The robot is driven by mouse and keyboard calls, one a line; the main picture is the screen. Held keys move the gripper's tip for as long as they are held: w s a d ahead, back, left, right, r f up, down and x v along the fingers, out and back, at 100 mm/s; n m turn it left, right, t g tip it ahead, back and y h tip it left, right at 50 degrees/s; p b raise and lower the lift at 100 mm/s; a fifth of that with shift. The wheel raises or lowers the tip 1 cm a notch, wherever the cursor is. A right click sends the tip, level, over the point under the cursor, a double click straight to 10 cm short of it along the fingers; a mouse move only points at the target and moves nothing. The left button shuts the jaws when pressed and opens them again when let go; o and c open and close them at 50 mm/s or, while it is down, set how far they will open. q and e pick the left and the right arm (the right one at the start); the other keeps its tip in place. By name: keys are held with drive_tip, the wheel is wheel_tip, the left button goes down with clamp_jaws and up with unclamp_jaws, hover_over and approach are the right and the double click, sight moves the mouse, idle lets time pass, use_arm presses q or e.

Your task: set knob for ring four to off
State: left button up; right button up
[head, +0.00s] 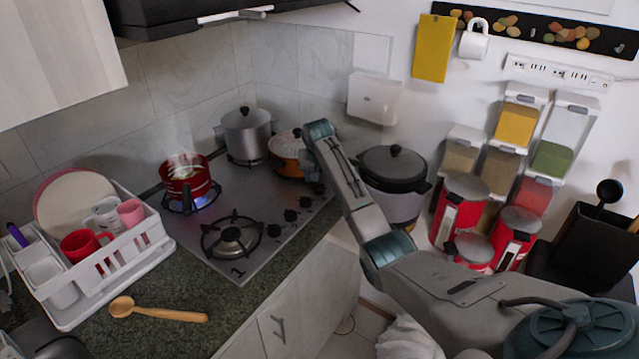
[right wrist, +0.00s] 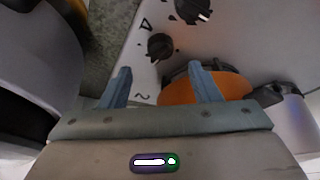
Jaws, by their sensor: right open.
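The black stove knobs (head: 291,215) stand in a row along the right side of the steel hob (head: 205,241). In the right wrist view, a dark knob (right wrist: 160,47) lies just beyond the space between my fingertips, apart from them. Another knob (right wrist: 193,10) with a white mark is further up. A figure like a 4 (right wrist: 145,24) is printed beside them. My right gripper (right wrist: 160,72) is open and empty, above the hob's knob side; in the head view my arm hides it. I cannot read the knob settings. My left gripper is not in view.
An orange pot (head: 286,150) stands partly behind my arm and close to the right finger in the wrist view (right wrist: 180,92). A steaming red pot (head: 187,181) sits over a blue flame. A silver pot (head: 246,132) stands behind; the front burner (head: 232,237) is bare.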

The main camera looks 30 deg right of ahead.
sight(319, 186)
drive_tip(key=x, duration=0.6)
drive_tip(key=shift+w+f+p, duration=0.1)
drive_tip(key=shift+f+p, duration=0.1)
drive_tip(key=shift+p, duration=0.2)
drive_tip(key=c, duration=1)
